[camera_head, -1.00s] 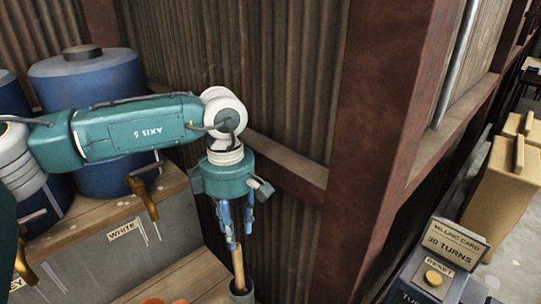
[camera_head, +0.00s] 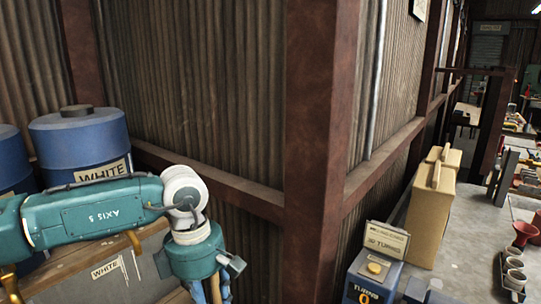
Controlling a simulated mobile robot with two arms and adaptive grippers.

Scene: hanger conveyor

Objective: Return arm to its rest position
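My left arm comes in from the left, and its teal wrist (camera_head: 195,258) hangs down at the bottom of the head view. Below it, the blue fingers of my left gripper (camera_head: 212,292) point downward. The frame's lower edge cuts them off, so the fingertips are hidden. A narrow brown piece, like a wooden handle, shows between the fingers. I cannot tell whether they grip it. My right gripper is not in view.
Blue drums (camera_head: 82,145), one labelled WHITE, stand behind my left arm. A rusty steel post (camera_head: 318,170) and corrugated wall are ahead. A turns counter box (camera_head: 372,278) and tan cases (camera_head: 433,205) stand at right, with small cups (camera_head: 515,262) beyond.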

